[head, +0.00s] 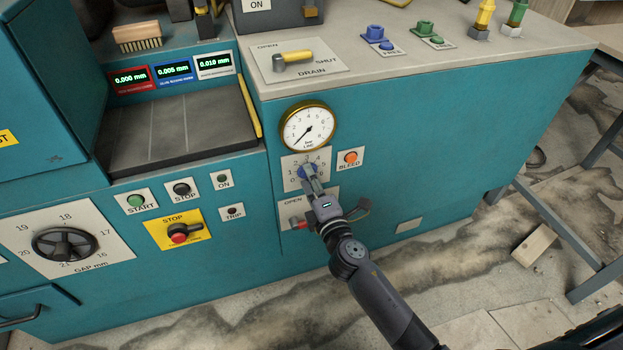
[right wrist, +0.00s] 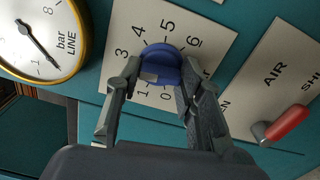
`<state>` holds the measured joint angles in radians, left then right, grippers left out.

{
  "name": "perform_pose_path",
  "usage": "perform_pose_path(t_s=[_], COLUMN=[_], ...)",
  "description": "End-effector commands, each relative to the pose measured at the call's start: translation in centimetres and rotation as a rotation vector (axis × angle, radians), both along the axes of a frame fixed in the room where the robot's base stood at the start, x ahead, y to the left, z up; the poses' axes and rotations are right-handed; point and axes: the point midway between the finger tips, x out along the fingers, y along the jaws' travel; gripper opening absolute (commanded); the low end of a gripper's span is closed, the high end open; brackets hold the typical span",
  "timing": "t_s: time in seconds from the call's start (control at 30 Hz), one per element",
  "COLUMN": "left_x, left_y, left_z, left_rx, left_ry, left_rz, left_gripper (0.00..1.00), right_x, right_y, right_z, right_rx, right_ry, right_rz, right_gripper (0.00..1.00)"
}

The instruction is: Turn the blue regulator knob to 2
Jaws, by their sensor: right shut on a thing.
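The blue regulator knob (head: 304,172) sits on a white dial plate below the pressure gauge. In the right wrist view the knob (right wrist: 162,66) is round, with 0, 1, 3, 4, 5 and 6 readable around it; the 2 is hidden by a finger. My right gripper (head: 312,183) is shut on the knob, with one finger on each side in the right wrist view (right wrist: 155,85). A pale patch shows on the knob's lower left; I cannot tell the exact setting. My left gripper is not in view.
The pressure gauge (head: 308,127) is just above the knob, its needle at the low end near 1. An orange BLEED knob (head: 351,158) is close on the right. A red-handled AIR valve (right wrist: 287,123) lies below. A yellow DRAIN lever (head: 293,62) is on the top.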

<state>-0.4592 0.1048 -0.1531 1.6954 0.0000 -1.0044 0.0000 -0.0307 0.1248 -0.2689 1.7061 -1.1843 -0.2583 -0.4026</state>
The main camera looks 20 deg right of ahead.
Motion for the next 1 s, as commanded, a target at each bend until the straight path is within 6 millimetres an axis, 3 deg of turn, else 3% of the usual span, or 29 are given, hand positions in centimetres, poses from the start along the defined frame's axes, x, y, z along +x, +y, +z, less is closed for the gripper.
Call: perform_pose_path(t_s=[0.5, 1.0], left_x=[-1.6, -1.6], left_y=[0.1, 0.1], left_z=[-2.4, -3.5], left_rx=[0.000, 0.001], left_ry=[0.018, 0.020], left_rz=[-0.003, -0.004], left_gripper=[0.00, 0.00], right_x=[0.0, -0.1], right_y=[0.0, 0.0], right_z=[-0.1, -0.3], right_rx=[-0.427, -0.578], right_ry=[-0.013, -0.016], right_rz=[0.002, 0.001], right_gripper=[0.07, 0.07])
